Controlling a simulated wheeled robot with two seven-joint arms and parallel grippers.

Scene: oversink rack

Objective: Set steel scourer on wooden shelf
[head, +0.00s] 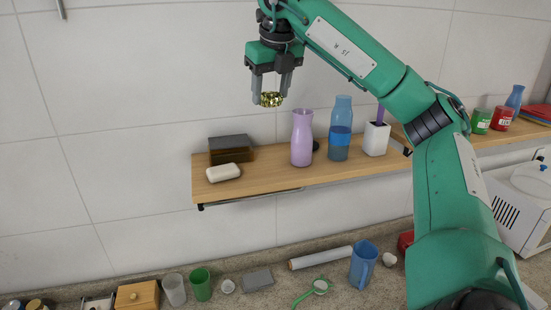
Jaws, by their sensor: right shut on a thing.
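The steel scourer (271,99), a small shiny gold-coloured coil, is held between the fingertips of my right gripper (271,96). The gripper points down and is shut on it. It is in the air, higher in the picture than the wooden shelf (262,181), apart from it. The shelf is a light wood board along the white tiled wall. My left gripper is not in view.
The shelf holds a dark box (231,148), a white soap bar (223,172), a lilac bottle (302,140), a blue bottle (341,130) and a white holder (376,139). Bare board shows between soap and lilac bottle. Below, the counter (235,301) carries a blue jug (363,265) and cups.

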